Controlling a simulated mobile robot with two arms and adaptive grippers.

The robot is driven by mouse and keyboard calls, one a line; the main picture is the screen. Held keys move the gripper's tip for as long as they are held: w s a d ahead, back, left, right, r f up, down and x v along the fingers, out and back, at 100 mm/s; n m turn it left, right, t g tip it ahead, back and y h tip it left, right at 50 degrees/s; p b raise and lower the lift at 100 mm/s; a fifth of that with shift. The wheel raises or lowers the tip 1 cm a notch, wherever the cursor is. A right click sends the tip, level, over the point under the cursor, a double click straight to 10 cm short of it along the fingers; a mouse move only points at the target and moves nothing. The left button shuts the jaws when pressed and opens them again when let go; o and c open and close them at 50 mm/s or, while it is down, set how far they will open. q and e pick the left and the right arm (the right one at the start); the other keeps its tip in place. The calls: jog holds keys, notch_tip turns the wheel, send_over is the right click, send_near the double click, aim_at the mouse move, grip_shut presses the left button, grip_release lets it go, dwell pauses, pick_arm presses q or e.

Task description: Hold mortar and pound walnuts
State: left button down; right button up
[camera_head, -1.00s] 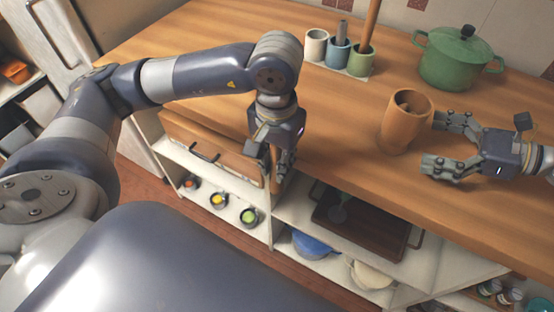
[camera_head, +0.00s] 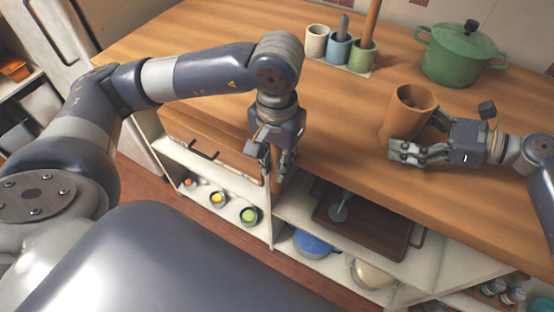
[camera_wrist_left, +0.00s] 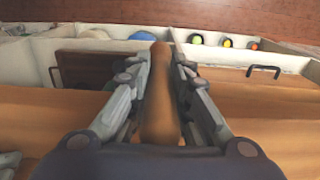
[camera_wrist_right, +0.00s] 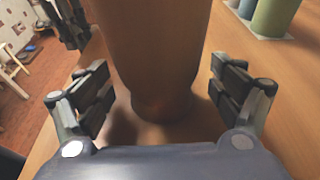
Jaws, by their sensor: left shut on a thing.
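The tall wooden mortar (camera_head: 404,108) stands upright on the counter in the head view, and it fills the middle of the right wrist view (camera_wrist_right: 152,50). My right gripper (camera_head: 416,134) is open, with its fingers on either side of the mortar's lower part; gaps show between fingers and wood in the right wrist view. My left gripper (camera_head: 280,170) is shut on a wooden pestle (camera_wrist_left: 160,95) at the counter's front edge, left of the mortar. The pestle is mostly hidden by the fingers in the head view. The mortar's inside is dark, and I see no walnuts.
A green pot (camera_head: 460,57) stands behind the mortar at the right. Open shelves (camera_head: 232,205) lie below the counter edge. The counter between the pestle and the mortar is clear.

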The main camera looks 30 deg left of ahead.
jog(key=c, duration=0.7)
pick_arm(q)
jog(key=d+r+m, duration=0.4)
jog(key=d+r, duration=0.7)
jog(key=r, duration=0.1)
jog(key=w+r+n, duration=1.3)
jog(key=w+n, duration=0.1)
jog(key=n, duration=0.3)
jog(key=w+d+r+n, duration=0.4)
jog(key=d+n, duration=0.4)
jog(key=n, duration=0.6)
notch_tip(320, 180, down, 10)
jog(key=shift+r, duration=0.15)
